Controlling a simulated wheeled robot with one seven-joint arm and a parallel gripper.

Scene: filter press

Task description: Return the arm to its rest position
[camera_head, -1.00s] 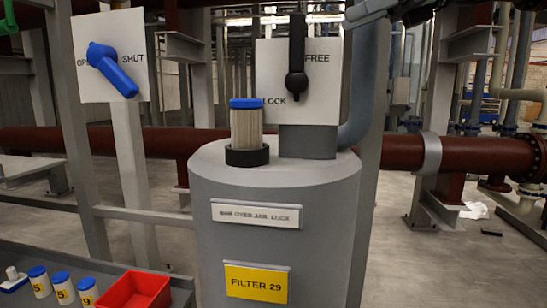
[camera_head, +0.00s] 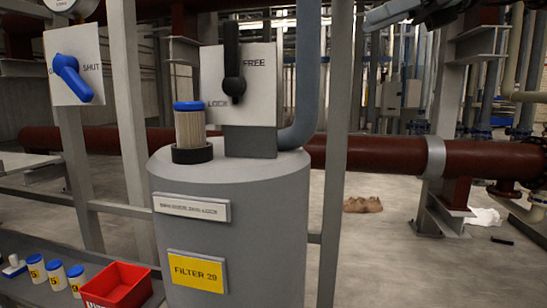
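Part of my arm (camera_head: 410,14), grey and black, shows at the top edge, right of the filter housing (camera_head: 235,240). It is clear of the housing and the lever. The picture edge cuts it off, and I cannot make out fingertips or whether my gripper is open or shut. A pale filter cartridge (camera_head: 190,130) with a blue cap stands upright in a black collar (camera_head: 192,154) on the housing top. The black lever (camera_head: 232,65) on the LOCK/FREE plate (camera_head: 265,100) points up.
A blue handle (camera_head: 72,78) sits on the SHUT plate at left. A red bin (camera_head: 118,285) and several blue-capped cartridges (camera_head: 56,274) stand at lower left. A dark red pipe (camera_head: 380,155) runs across behind. A brown heap (camera_head: 362,204) lies on open floor at right.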

